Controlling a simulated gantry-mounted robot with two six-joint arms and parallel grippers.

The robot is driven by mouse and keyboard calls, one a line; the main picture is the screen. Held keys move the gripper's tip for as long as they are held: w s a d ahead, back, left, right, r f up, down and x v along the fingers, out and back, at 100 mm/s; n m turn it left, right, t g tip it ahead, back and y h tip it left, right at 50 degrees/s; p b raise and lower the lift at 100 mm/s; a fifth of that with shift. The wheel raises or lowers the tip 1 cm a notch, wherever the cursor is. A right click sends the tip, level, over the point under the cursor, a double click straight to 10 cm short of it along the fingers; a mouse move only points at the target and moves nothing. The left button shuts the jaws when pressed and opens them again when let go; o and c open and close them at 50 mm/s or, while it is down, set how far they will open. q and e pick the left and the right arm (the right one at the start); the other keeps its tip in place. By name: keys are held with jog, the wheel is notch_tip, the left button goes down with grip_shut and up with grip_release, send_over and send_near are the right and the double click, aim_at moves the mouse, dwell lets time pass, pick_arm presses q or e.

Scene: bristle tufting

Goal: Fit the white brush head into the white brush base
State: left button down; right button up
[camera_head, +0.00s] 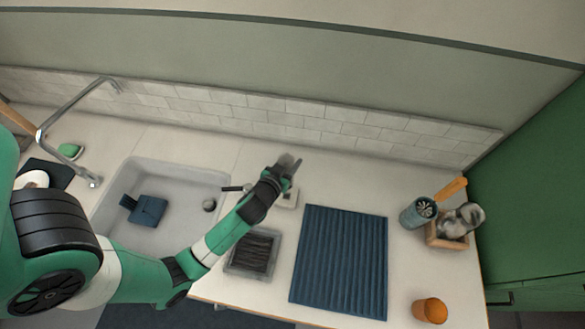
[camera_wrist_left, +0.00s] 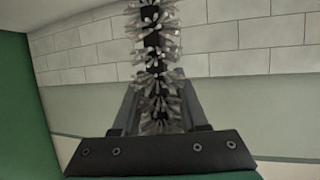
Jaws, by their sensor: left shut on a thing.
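My left gripper (camera_head: 284,170) is over the counter by the tiled wall. In the left wrist view my left gripper (camera_wrist_left: 158,108) is shut on the brush head (camera_wrist_left: 152,40), a dark core with whitish bristle tufts standing out around it. The brush head runs up out of the top of that view. In the head view it is only a small greyish blur at the fingertips. A small white block, which looks like the brush base (camera_head: 289,201), sits on the counter just below the gripper, partly hidden by it. I cannot tell whether the two touch. My right gripper is not in view.
A dark tray (camera_head: 252,252) lies under my left forearm. A blue ribbed mat (camera_head: 341,262) covers the counter to its right. A blue cup with a brush (camera_head: 419,212), a wooden box (camera_head: 447,238) and an orange cup (camera_head: 430,311) stand right. A sink (camera_head: 165,190) is left.

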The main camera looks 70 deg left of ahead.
pick_arm(q)
notch_tip(320, 180, down, 8)
jog(key=b, duration=0.7)
jog(key=shift+s+a+r, duration=0.1)
jog(key=shift+f+b, duration=1.45)
jog(key=shift+b, duration=0.3)
dwell(3.1)
dwell(0.3)
jog(key=shift+c, duration=1.8)
grip_release()
